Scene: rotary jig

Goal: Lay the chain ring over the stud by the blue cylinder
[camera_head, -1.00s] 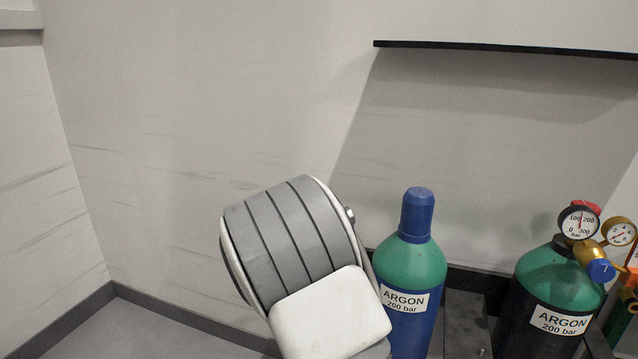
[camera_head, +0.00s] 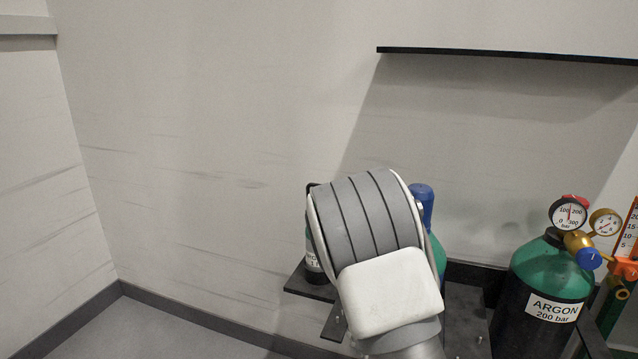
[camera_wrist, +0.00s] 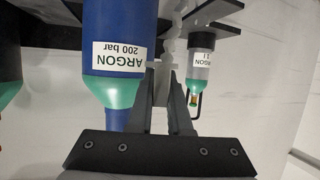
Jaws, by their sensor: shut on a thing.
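The blue cylinder (camera_head: 425,203) stands behind my arm in the head view; only its blue cap and part of its green shoulder show. In the wrist view the blue cylinder (camera_wrist: 120,25) appears upside down with its ARGON label, left of my fingers. My gripper (camera_wrist: 163,75) is shut on a pale grey end piece of the chain, which I take to be the chain ring. The pale chain (camera_wrist: 172,47) runs from the fingertips toward the dark rack, between the blue cylinder and a small cylinder. The ring's opening and the stud by the blue cylinder cannot be made out clearly.
A black-and-green cylinder (camera_head: 530,275) with gauges stands at right. A black shelf (camera_head: 510,53) is on the wall. The left floor is clear.

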